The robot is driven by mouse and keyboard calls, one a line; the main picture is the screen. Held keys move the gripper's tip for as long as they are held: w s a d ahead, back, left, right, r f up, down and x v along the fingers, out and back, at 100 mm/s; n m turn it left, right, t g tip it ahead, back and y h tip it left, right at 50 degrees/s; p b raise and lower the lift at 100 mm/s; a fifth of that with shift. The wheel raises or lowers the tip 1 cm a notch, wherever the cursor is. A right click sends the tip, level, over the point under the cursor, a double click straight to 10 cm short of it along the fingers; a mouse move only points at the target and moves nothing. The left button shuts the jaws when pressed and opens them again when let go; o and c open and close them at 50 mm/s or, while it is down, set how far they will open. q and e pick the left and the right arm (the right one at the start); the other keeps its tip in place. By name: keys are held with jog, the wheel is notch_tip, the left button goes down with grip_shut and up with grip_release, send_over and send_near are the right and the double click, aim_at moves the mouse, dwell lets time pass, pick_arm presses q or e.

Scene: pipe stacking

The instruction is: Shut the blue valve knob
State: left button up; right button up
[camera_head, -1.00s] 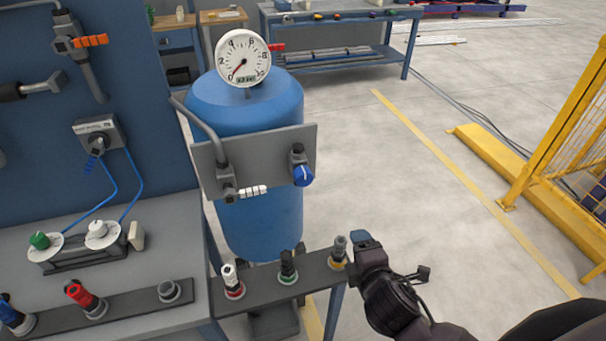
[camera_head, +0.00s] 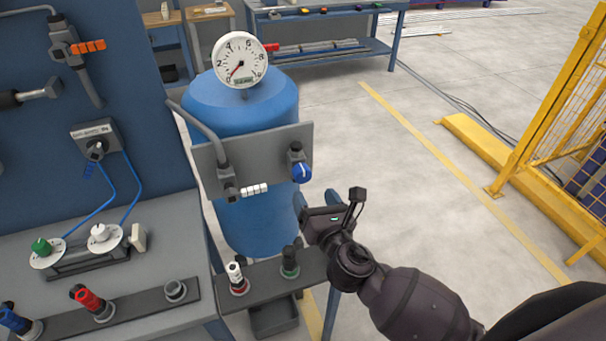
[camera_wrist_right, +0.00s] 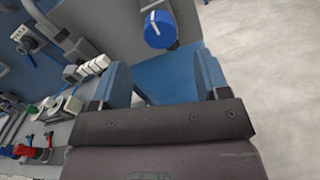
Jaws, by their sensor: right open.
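The blue valve knob (camera_head: 301,173) is on the right end of the grey panel (camera_head: 262,160) in front of the blue tank (camera_head: 240,110). A white mark shows on its face. It also shows in the right wrist view (camera_wrist_right: 160,30), beyond the fingertips. My right gripper (camera_head: 302,202) is just below the knob in the head view, apart from it. In the wrist view its two blue fingers (camera_wrist_right: 163,78) are spread with nothing between them. My left gripper is not in view.
A gauge (camera_head: 240,60) stands on top of the tank. A pipe fitting with a white handle (camera_head: 254,189) is left of the knob. A narrow shelf (camera_head: 262,287) with connectors lies below. A yellow fence (camera_head: 550,130) stands at the right, with open floor between.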

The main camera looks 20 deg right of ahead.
aim_at(304, 178)
jog(key=w, duration=0.8)
jog(key=shift+a, duration=0.1)
jog(key=shift+c, duration=0.2)
jog(key=c, duration=0.9)
